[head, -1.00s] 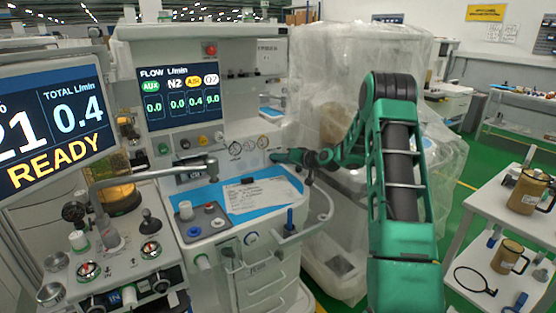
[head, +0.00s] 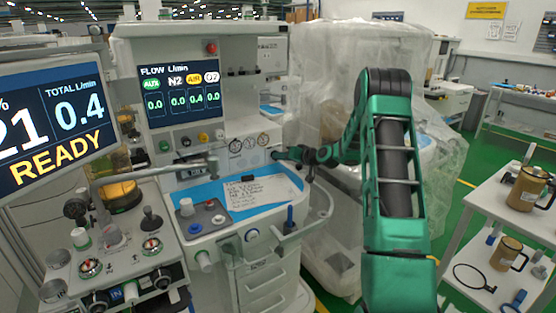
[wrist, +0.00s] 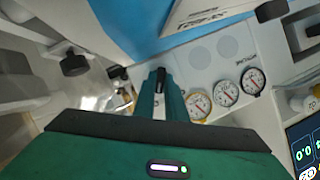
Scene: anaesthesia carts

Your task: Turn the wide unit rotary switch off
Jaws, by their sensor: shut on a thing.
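The wide unit (head: 225,150) is the pale machine with the FLOW screen, in the middle of the head view. My gripper (head: 275,155) is at its front panel, just right of the row of round gauges (head: 249,143). In the wrist view my gripper (wrist: 160,76) is shut on a small dark knob, the rotary switch (wrist: 159,78), which shows between the green fingertips. The fingers hide most of the switch, so I cannot tell which way it points. The gauges stand just right of the fingers in the wrist view.
A blue work surface with a written sheet (head: 255,193) lies below the panel. A plastic-draped unit (head: 335,65) stands close on the right. A grey metal arm (head: 150,173) crosses at left. White shelves with brown jugs (head: 526,188) stand far right.

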